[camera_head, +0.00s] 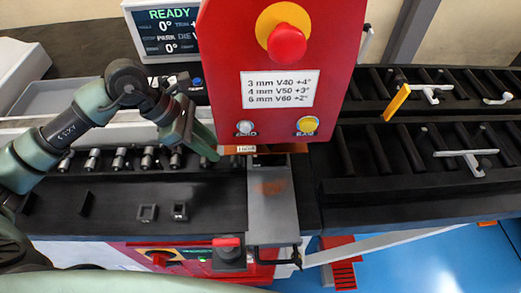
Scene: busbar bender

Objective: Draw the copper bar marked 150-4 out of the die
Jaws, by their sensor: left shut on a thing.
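The copper bar (275,148) shows as a thin orange-brown strip at the lower edge of the red machine head. A small white label (246,149) sits on it, too small to read surely. The bar lies level across the die area (268,160), which is mostly hidden under the head. My left gripper (213,152) reaches in from the left and is shut on the bar's left end; the fingertips are dark and the exact contact is hard to see. My right gripper is not in view.
The red machine head (270,90) carries a red stop button (287,43) and a bend table label. A display (168,27) reads READY. A grey plate (272,205) extends toward me. Roller tables (420,150) with white clamps stand at right. Rollers and small black blocks lie at left.

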